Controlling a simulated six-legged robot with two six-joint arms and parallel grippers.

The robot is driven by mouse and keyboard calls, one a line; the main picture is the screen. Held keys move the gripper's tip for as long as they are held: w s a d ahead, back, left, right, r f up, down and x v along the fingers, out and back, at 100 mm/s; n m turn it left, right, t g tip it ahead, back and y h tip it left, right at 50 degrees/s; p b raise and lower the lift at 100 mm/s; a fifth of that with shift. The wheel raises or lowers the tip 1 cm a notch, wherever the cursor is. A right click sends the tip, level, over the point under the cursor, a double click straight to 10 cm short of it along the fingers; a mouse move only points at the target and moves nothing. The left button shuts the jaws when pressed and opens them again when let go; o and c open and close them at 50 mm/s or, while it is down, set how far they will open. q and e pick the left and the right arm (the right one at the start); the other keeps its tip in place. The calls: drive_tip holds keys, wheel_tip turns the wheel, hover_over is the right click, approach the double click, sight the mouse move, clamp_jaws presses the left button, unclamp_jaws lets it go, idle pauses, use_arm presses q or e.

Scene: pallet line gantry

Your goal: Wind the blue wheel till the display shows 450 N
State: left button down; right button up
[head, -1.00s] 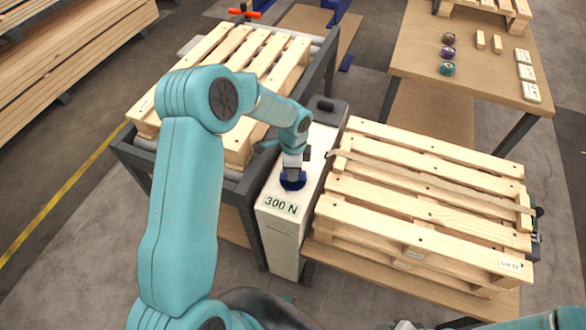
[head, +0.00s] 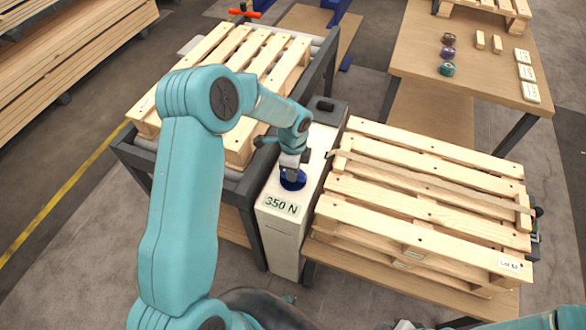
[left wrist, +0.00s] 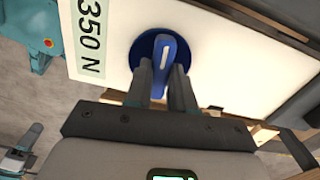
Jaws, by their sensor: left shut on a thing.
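The blue wheel (head: 292,180) sits on top of a narrow white cabinet (head: 283,237) in the head view. The display (head: 281,205) on the cabinet's top, nearer me than the wheel, reads 350 N. In the left wrist view the wheel (left wrist: 150,46) is a round disc with a raised blue grip bar, and the display (left wrist: 90,35) beside it also reads 350 N. My left gripper (head: 291,168) comes down onto the wheel from above. Its two fingers (left wrist: 166,75) are shut on the wheel's grip bar, one on each side.
A pallet (head: 235,75) lies on a roller frame left of the cabinet. Stacked pallets (head: 425,205) stand close on its right. A wooden table (head: 420,62) at the back right holds small spools (head: 447,53), blocks and labelled pieces.

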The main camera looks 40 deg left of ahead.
use_arm(q)
drive_tip(key=c, duration=1)
unclamp_jaws()
drive_tip(key=shift+o, duration=0.2)
drive_tip(key=shift+r, duration=0.15)
wheel_tip(320, 180, up, 16)
drive_tip(key=shift+s, duration=0.1)
